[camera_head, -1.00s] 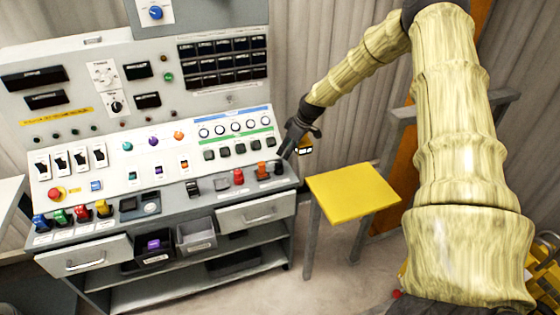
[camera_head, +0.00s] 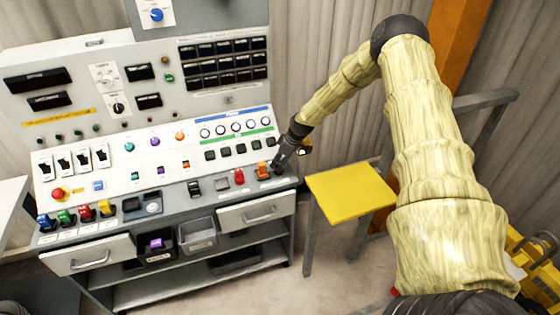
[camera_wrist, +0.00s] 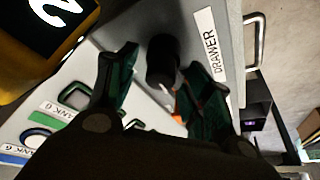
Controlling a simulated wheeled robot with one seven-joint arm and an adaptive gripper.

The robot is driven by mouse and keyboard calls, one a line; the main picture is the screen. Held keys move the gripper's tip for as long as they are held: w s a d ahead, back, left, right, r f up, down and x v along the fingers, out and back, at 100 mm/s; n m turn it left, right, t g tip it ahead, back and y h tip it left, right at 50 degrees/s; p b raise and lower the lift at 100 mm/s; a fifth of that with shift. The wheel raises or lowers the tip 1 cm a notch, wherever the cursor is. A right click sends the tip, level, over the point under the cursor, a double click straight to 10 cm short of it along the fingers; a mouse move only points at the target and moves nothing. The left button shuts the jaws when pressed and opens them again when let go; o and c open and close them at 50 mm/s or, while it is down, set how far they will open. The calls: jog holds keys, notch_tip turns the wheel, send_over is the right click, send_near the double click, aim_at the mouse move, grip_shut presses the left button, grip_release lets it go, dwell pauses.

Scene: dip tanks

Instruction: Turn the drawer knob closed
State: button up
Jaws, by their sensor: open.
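The drawer knob (camera_wrist: 162,58) is a black knob on the console's grey front ledge, beside a white label reading DRAWER (camera_wrist: 205,42). In the wrist view it stands between the two open fingers of my gripper (camera_wrist: 160,85), with a gap visible on each side. In the head view my gripper (camera_head: 276,166) is at the right end of the ledge and largely hides the knob. An orange switch (camera_head: 261,169) sits just left of it.
The grey console (camera_head: 150,110) carries several switches and lamps. A drawer with a metal handle (camera_head: 258,214) is below the ledge on the right. A yellow-topped table (camera_head: 350,192) stands right of the console. A yellow object (camera_wrist: 30,50) is close by in the wrist view.

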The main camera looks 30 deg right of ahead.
jog(key=shift+f, duration=0.15)
jog(key=c, duration=1)
